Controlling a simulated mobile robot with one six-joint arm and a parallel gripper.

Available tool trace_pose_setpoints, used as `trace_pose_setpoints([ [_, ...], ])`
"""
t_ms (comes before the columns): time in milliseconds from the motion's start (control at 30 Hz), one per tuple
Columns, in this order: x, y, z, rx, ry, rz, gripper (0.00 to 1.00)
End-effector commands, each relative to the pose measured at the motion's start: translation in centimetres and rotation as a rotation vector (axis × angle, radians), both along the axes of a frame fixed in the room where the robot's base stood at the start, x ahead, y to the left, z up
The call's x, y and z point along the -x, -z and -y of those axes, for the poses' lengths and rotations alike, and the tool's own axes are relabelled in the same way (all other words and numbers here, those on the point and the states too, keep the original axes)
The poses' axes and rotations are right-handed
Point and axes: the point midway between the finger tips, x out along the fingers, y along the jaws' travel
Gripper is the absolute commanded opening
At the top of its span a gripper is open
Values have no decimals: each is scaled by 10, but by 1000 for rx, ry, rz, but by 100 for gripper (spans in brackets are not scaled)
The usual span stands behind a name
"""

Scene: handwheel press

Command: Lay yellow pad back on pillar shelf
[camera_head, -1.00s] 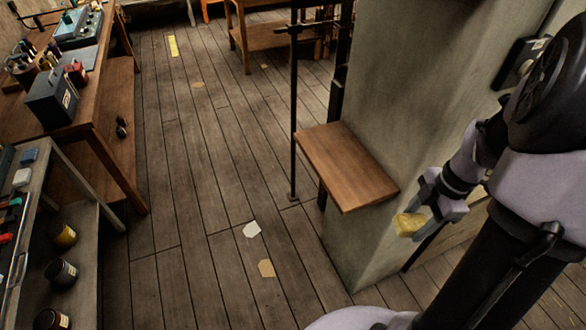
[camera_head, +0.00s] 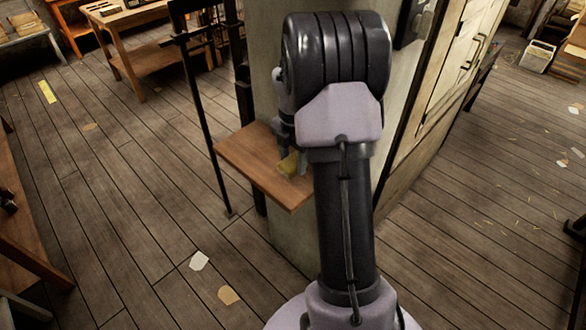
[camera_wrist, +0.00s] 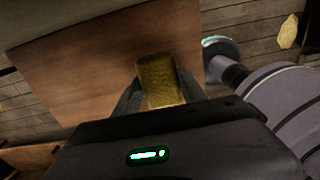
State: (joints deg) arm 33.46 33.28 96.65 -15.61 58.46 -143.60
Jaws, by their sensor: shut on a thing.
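The yellow pad (camera_wrist: 160,80) is between the two fingers of my gripper (camera_wrist: 158,92) in the wrist view, with the brown wooden pillar shelf (camera_wrist: 75,70) behind it. In the head view, the pad (camera_head: 288,164) shows beside my arm, in front of the right part of the shelf (camera_head: 245,162). My gripper (camera_head: 293,166) is shut on the pad and mostly hidden behind my arm. I cannot tell whether the pad touches the shelf board or is held just above it.
The pillar (camera_head: 262,90) stands directly behind the shelf. A thin dark upright post (camera_head: 205,120) stands left of the shelf. The left part of the board is bare. Paper scraps (camera_head: 199,261) lie on the floor, and a wooden table (camera_head: 135,40) stands at the back left.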

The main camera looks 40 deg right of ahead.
Motion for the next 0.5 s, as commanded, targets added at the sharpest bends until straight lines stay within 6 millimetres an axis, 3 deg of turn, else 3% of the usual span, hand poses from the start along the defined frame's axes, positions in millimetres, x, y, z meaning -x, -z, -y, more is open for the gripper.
trace_pose_setpoints([
  [133,1,30,0,-2,-1,-2,5],
  [433,1,31,0,-1,-1,-1,5],
  [467,1,30,0,-1,0,-1,55],
  [500,1,30,0,-1,0,-1,63],
])
